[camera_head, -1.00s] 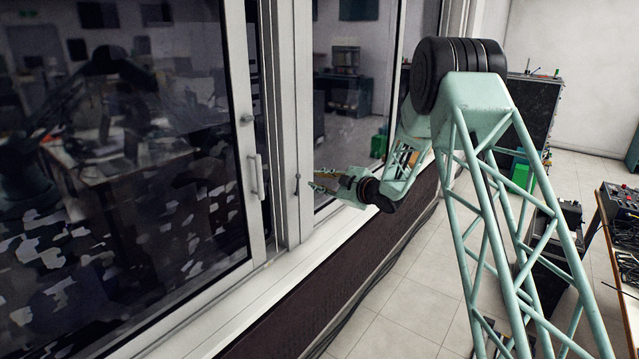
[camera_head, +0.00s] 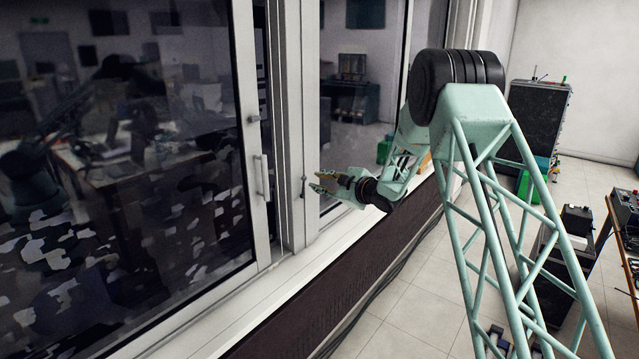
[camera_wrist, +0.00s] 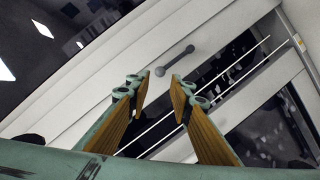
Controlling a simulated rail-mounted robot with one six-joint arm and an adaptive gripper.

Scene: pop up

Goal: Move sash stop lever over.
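The sash stop lever is the small dark grey lever (camera_head: 303,187) on the white window frame upright. In the wrist view the lever (camera_wrist: 175,61) is a short bar with rounded ends, lying diagonally on the white frame just beyond my fingertips. My gripper (camera_head: 318,181) is just right of the lever in the head view. In the wrist view my gripper (camera_wrist: 160,78) is open and empty, its two wood-coloured fingers apart, with the lever ahead and slightly right of the gap. I see no clear contact with the lever.
Dark glass (camera_head: 130,200) fills the left. A white sill (camera_head: 345,222) runs below my gripper. A cluttered workbench (camera_head: 628,215) stands at right.

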